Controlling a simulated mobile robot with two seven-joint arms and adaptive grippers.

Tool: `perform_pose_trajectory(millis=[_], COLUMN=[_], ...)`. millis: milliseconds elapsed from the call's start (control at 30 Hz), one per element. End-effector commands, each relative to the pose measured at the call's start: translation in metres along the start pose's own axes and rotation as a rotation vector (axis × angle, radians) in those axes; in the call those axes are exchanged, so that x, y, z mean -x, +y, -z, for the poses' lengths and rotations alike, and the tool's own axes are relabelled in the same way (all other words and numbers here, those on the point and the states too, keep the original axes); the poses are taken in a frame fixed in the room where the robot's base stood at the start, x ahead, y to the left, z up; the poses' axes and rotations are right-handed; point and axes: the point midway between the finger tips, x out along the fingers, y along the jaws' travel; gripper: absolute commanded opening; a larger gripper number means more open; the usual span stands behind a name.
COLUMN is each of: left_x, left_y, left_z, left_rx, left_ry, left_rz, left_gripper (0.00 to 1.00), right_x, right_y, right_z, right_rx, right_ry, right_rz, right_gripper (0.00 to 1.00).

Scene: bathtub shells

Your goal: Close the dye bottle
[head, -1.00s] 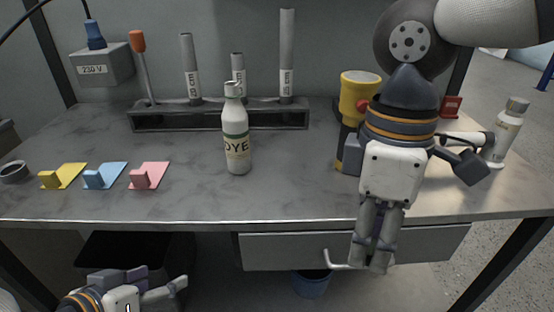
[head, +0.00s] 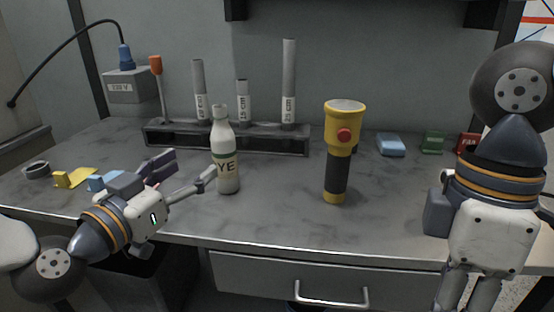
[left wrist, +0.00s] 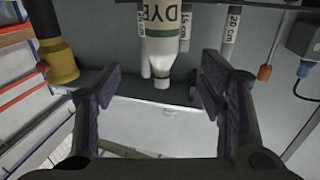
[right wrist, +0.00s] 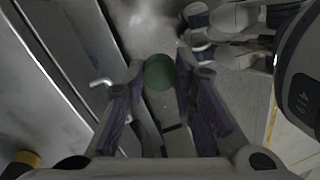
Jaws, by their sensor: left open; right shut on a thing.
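The white dye bottle (head: 225,150), with a green band and dark letters, stands upright on the bench; its narrow neck shows no cap. My left gripper (head: 186,172) is open just left of the bottle, with its fingers pointing toward it. In the left wrist view the bottle (left wrist: 165,50) appears upside down, ahead of the open fingers (left wrist: 155,85). My right gripper (head: 467,293) hangs low at the right, away from the bottle. In the right wrist view, its fingertips (right wrist: 160,85) are shut on a round green cap (right wrist: 160,72).
A yellow and black flashlight (head: 340,150) stands right of the bottle. A rack (head: 265,143) with grey tubes and an orange-handled tool is behind. Small coloured blocks lie at left; a blue block (head: 390,145) and others lie at back right. The drawer (head: 290,282) has a projecting handle.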

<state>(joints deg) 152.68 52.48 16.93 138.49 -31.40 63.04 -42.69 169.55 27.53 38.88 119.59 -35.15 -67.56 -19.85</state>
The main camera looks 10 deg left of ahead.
Motion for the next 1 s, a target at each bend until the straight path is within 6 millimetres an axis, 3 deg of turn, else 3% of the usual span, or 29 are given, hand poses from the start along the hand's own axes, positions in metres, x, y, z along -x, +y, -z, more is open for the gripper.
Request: perform_pose_trajectory(millis=[333,700,1000], left_x=[-0.002,-0.062,-0.069], left_y=[-0.001,-0.002,-0.001], left_z=[0.003,0.001,0.004], left_rx=[-0.005,-0.004,-0.004], left_ry=[0.011,0.007,0.011], left_rz=[0.002,0.003,0.002], left_gripper=[0.64,0.64,0.64], right_x=[0.000,-0.024,-0.024], right_y=[0.000,0.005,0.005], right_z=[0.000,0.002,0.002], right_rx=[0.008,0.007,0.007], right_ry=[-0.001,-0.016,-0.016], right_rz=[0.002,0.042,0.042], right_gripper=[0.16,0.16,0.16])
